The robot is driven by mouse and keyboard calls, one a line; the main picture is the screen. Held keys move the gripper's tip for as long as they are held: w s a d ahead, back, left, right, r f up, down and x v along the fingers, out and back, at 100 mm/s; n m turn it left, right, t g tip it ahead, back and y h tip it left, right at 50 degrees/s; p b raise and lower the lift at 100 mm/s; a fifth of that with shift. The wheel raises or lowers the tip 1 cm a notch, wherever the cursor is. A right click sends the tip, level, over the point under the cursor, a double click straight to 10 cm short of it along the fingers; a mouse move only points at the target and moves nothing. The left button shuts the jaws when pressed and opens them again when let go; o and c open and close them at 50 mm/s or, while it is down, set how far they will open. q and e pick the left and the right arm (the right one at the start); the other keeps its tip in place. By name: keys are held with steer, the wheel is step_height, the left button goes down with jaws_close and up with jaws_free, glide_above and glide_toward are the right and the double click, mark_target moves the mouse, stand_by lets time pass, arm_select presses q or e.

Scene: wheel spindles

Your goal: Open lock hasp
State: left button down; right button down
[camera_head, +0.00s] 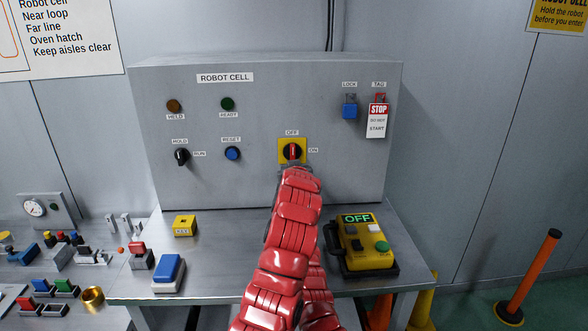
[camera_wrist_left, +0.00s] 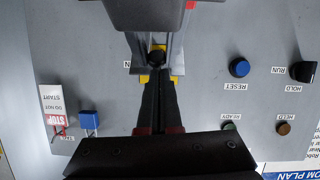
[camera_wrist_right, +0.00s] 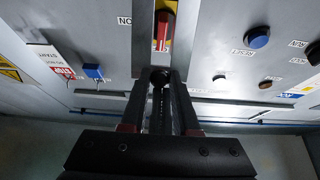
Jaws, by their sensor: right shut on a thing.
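The rotary switch (camera_head: 292,151) has a red handle on a yellow plate and stands upright at OFF. The handle also shows in the right wrist view (camera_wrist_right: 163,28). My right gripper (camera_wrist_right: 160,78) is shut just below the handle, on a small dark round piece at its fingertips. I cannot make out the hasp's shape there. My left gripper (camera_wrist_left: 157,62) is at the same spot, its fingers close together; whether they grip anything is unclear. In the head view my red arms hide both grippers. A blue padlock (camera_head: 349,111) hangs at LOCK. A red-and-white STOP tag (camera_head: 377,121) hangs at TAG.
The grey panel box (camera_head: 250,190) carries a HOLD/RUN knob (camera_head: 181,156) and a blue RESET button (camera_head: 232,153). On the bench are a yellow pendant (camera_head: 362,247) reading OFF, a yellow block (camera_head: 185,226) and a blue-topped block (camera_head: 169,270). Small parts crowd the left.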

arm_select(q)
steer(key=shift+d+f, duration=0.15)
steer(key=shift+f, duration=0.3)
arm_select(e)
steer(key=shift+r, duration=0.15)
steer(key=c, duration=1.1)
jaws_free()
steer(key=o, duration=0.4)
steer(key=shift+w, duration=0.15)
arm_select(q)
steer(key=shift+d+f, duration=0.1)
steer(key=shift+f, duration=0.05)
arm_select(e)
steer(key=shift+o, duration=0.2)
steer(key=shift+r, duration=0.1)
